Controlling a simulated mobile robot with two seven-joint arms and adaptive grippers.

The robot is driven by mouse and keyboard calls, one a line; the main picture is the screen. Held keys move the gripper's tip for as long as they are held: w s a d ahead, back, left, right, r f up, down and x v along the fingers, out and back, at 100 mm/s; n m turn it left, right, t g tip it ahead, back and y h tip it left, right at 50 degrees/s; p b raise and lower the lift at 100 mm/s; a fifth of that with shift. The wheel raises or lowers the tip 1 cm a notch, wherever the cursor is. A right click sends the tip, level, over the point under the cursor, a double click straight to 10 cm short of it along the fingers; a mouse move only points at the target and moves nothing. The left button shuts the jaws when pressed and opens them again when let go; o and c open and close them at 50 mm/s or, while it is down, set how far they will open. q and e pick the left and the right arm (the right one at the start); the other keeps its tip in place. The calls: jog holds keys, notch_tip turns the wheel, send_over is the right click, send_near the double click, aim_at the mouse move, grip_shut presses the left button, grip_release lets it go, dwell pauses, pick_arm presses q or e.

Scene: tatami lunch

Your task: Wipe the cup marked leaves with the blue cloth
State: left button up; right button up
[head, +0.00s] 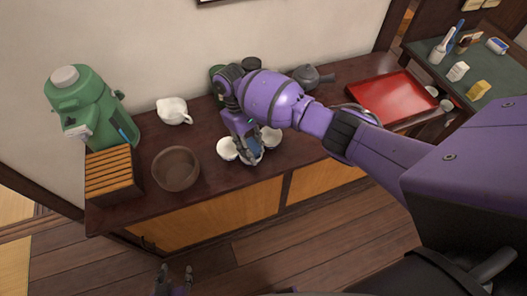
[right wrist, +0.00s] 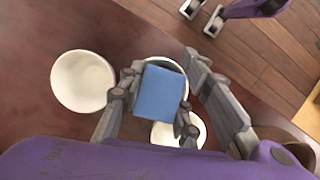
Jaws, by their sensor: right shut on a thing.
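My right gripper (right wrist: 160,85) is shut on the blue cloth (right wrist: 159,93), which looks like a folded square. In the head view the cloth (head: 254,157) shows partly under the fingers, among the white cups on the dark cabinet top. In the right wrist view one cup (right wrist: 83,80) stands apart to the left. A second cup (right wrist: 178,133) is below the cloth in the picture, and a third rim shows behind the cloth's upper edge. I see no leaf mark, so I cannot tell which cup bears it. My left gripper (head: 173,275) is open and empty, over the floor.
A brown bowl (head: 175,169), a slatted wooden box (head: 112,176), a green dispenser (head: 90,105) and a white pitcher (head: 173,111) stand left of the cups. A grey teapot (head: 306,76) and a red tray (head: 391,97) are to the right. The cabinet's front edge is close to the cups.

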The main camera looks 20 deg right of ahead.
jog(key=m, duration=0.2)
jog(key=m+y+p, duration=0.1)
jog(key=m, duration=0.1)
jog(key=shift+r+p, duration=0.3)
jog(key=shift+r, duration=0.1)
jog(key=shift+s+f+m+y, duration=0.15)
jog(key=shift+f+m+y, duration=0.2)
jog(key=shift+m+y, duration=0.45)
jog(key=shift+s+f+m, duration=0.1)
jog(key=shift+s+m, duration=0.05)
jog(key=shift+m, duration=0.95)
jog(key=m, duration=0.1)
jog(key=m+y, duration=0.1)
jog(key=m, duration=0.1)
jog(key=shift+s+d+m+t, duration=0.1)
jog(key=shift+s+m+t, duration=0.05)
jog(key=shift+m+t, duration=0.15)
jog(key=shift+m+t+y, duration=0.3)
jog(key=shift+m+y, duration=0.1)
jog(key=shift+m, duration=0.6)
pick_arm(q)
jog(key=w+r, duration=0.2)
jog(key=shift+w+r+t, duration=0.3)
jog(key=shift+r+t, duration=0.05)
jog(key=shift+t, duration=0.05)
jog(key=shift+s+f, duration=0.1)
